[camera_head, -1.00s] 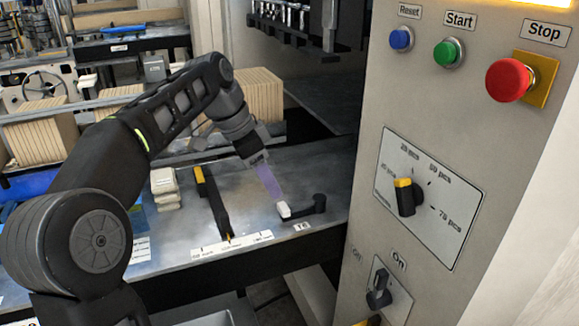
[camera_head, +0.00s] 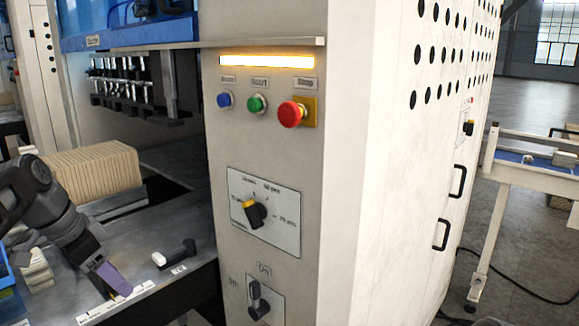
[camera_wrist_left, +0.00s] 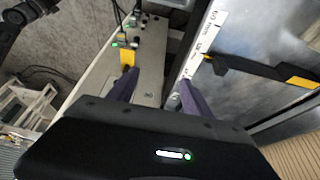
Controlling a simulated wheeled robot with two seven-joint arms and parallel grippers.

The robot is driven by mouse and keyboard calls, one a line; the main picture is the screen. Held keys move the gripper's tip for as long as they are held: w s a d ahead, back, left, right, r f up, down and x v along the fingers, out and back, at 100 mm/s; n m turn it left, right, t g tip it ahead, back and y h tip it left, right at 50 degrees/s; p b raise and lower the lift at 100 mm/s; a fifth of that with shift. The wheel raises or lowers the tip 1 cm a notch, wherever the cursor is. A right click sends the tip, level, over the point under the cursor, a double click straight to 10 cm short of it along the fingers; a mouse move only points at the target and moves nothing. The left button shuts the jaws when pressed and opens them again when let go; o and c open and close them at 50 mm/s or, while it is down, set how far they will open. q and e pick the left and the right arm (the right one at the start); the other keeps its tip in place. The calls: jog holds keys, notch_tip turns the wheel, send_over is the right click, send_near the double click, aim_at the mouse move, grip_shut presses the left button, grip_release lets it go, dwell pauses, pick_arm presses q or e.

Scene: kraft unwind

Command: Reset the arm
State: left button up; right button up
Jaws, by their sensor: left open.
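My left arm comes in from the left in the head view. Its gripper (camera_head: 112,282) is over the metal table (camera_head: 185,235), to the left of a small black lever with a white tip (camera_head: 174,253). In the left wrist view the two purple fingers (camera_wrist_left: 155,92) are spread apart with nothing held between them. A black lever with a yellow end (camera_wrist_left: 262,72) lies to the right of the fingers in that view. My right gripper is not in view.
The grey control panel (camera_head: 225,150) carries blue (camera_head: 224,100), green (camera_head: 256,104) and red (camera_head: 292,114) buttons, a dial (camera_head: 255,213) and a lower switch (camera_head: 259,299). A stack of brown sheets (camera_head: 95,170) stands behind my arm. Open floor (camera_head: 535,230) shows at right.

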pick_arm(q)
jog(key=w+d+f+n, duration=0.1)
jog(key=w+d+f, duration=0.2)
jog(key=f, duration=0.5)
jog(key=w+d+f+n, duration=0.1)
jog(key=w+d+f, duration=0.15)
jog(key=f, duration=0.55)
jog(key=s+d+f+n+g, duration=0.1)
jog(key=s+d+f, duration=0.15)
jog(key=f, duration=0.45)
jog(key=s+d+f+n, duration=0.1)
jog(key=s+d+f, duration=0.1)
jog(key=d+f, duration=0.35)
jog(key=s+d+f+n+g, duration=0.1)
jog(key=s+d+f, duration=0.1)
jog(key=f, duration=0.7)
jog(key=s+d+f+n, duration=0.1)
jog(key=s+d+f, duration=0.2)
jog(key=s, duration=0.4)
jog(key=s+d+f+n, duration=0.2)
jog(key=s+d+f, duration=0.2)
jog(key=s+f, duration=0.2)
jog(key=s+d+f+n+h, duration=0.1)
jog(key=s+f, duration=0.4)
jog(key=s, duration=0.5)
jog(key=d+n, duration=0.1)
jog(key=d, duration=0.1)
jog(key=shift+d+g, duration=0.35)
jog(key=shift+g, duration=0.05)
